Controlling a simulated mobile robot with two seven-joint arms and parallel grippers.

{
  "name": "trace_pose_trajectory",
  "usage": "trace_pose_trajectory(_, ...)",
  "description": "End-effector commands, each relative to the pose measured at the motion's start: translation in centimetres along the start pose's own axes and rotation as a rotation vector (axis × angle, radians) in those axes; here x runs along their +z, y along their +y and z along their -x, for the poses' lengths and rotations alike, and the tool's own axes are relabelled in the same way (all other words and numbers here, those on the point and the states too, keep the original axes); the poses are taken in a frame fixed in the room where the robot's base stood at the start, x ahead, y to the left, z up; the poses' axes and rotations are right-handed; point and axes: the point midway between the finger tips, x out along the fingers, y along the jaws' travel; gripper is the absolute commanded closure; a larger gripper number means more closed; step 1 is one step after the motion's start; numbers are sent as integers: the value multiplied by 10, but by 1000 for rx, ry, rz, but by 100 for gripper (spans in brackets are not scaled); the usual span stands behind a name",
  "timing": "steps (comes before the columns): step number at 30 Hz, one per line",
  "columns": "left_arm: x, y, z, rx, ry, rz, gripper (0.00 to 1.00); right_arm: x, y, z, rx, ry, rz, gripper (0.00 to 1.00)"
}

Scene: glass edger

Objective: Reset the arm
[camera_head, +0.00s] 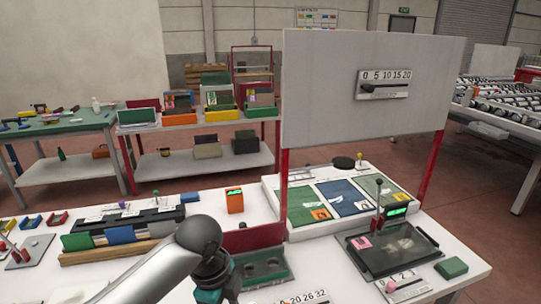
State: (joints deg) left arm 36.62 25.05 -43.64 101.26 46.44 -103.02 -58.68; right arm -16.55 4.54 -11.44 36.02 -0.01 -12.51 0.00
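My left arm (160,272) comes in from the bottom left. Its grey link ends in a dark joint (207,240) with a teal part below, in front of the white bench (165,190). My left gripper is cut off or hidden below the picture's bottom edge. My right arm and gripper are not in view. At the right of the bench a thin upright lever (379,195) with a small ball on top stands by a dark tray device (395,247) with a lit green display (397,211). What the lever joins to is too small to tell.
A grey panel (330,105) on red posts (432,165) rises from the bench, with a slider scale (385,84).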

Motion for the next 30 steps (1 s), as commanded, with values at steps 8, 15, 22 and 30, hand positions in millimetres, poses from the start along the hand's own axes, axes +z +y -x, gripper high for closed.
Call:
trace_pose_trajectory(8,-40,42,-33,-82,119,349,46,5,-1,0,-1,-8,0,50)
trace_pose_trajectory(15,-44,82,-46,-144,182,751,46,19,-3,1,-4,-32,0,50)
trace_pose_trajectory(22,-24,131,-49,-198,181,1167,46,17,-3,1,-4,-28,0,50)
trace_pose_trajectory(30,6,181,-44,-260,118,1509,46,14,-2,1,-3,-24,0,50)
